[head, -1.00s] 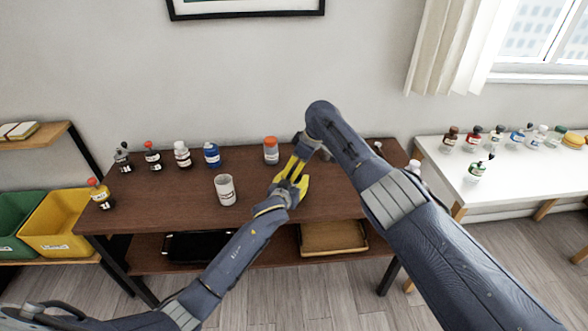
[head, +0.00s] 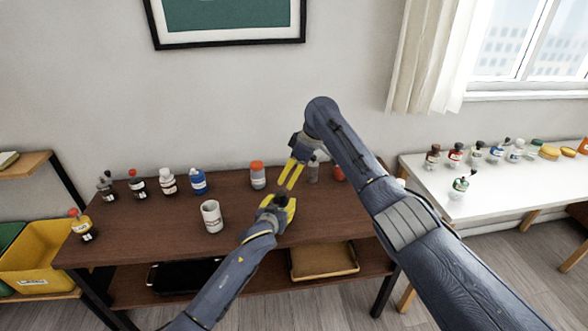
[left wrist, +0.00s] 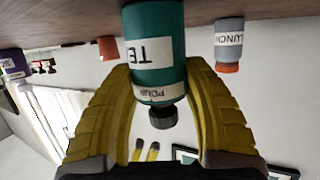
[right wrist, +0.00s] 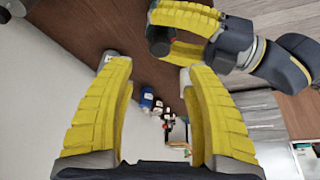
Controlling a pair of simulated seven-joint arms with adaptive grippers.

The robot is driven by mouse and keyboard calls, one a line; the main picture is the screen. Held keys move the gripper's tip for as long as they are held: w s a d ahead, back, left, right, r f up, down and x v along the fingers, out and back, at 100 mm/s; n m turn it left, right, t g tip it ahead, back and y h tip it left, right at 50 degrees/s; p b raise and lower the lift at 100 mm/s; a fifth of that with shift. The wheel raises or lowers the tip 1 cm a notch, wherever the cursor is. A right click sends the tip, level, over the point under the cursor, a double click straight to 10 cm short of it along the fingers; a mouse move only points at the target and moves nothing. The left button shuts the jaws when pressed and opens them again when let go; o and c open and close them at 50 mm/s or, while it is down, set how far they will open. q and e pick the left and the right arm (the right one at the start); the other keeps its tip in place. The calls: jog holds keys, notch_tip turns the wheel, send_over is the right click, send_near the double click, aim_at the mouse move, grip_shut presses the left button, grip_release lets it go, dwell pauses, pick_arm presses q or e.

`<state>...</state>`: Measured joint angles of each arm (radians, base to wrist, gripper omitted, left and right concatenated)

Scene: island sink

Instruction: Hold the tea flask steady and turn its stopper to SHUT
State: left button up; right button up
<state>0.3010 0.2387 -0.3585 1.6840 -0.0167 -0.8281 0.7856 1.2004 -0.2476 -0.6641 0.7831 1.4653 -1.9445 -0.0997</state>
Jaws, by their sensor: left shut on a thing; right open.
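The tea flask is a teal cylinder (left wrist: 155,40) with a white label reading "TE". A white band near its stopper seems to read "POUR", partly cut off. The black stopper knob (left wrist: 162,117) also shows in the right wrist view (right wrist: 158,42). My left gripper (head: 283,205) is shut around the flask, its yellow fingers on either side. In the head view I cannot make out the flask among the grippers. My right gripper (head: 290,174) is open and empty, apart from the stopper, fingers pointing towards it.
A white cup (head: 211,216) stands left of my grippers on the brown table (head: 150,230). An orange-capped lunch jar (head: 258,175) stands behind. Several bottles (head: 168,181) line the table's back left. A white table (head: 500,200) with more bottles is at right.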

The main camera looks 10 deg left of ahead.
aim_at(281, 192)
jog(key=shift+v, duration=1.35)
jog(key=shift+w+d, duration=0.15)
jog(key=shift+d, duration=0.05)
jog(key=shift+c, duration=1.4)
jog(key=s+a+m+t+h, duration=0.2)
jog(key=s+a+m+t, duration=0.15)
jog(key=m, duration=0.75)
jog(key=x, duration=0.7)
jog(key=d+x, duration=0.1)
jog(key=x, duration=0.3)
jog(key=shift+f, duration=0.55)
